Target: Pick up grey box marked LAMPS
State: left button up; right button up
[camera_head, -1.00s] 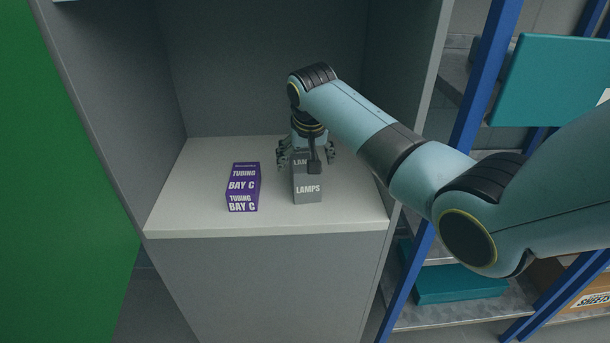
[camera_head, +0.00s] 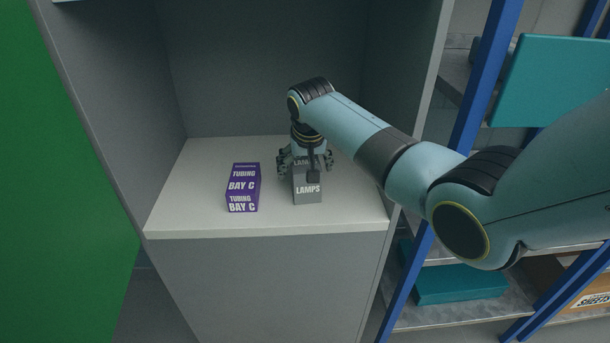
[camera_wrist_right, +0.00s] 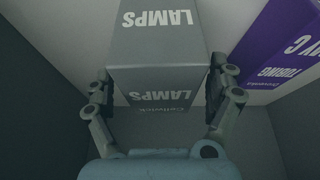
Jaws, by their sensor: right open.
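The grey box marked LAMPS (camera_head: 308,192) stands on the white shelf board (camera_head: 210,221) in the cabinet. In the head view my right gripper (camera_head: 305,168) is over its rear part, pointing down, and hides some of its top. In the right wrist view the grey box (camera_wrist_right: 158,50) lies between the two open fingers of my right gripper (camera_wrist_right: 160,95), one on each side. Whether the fingers touch its sides I cannot tell. My left gripper is not in view.
A purple box marked TUBING BAY C (camera_head: 242,187) stands left of the grey box with a gap between; it also shows in the right wrist view (camera_wrist_right: 285,50). The cabinet's side walls and back enclose the shelf. A blue-posted rack (camera_head: 470,110) stands at the right.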

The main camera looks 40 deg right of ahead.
jog(key=c, duration=1.3)
jog(key=shift+c, duration=0.9)
jog(key=shift+r, duration=0.15)
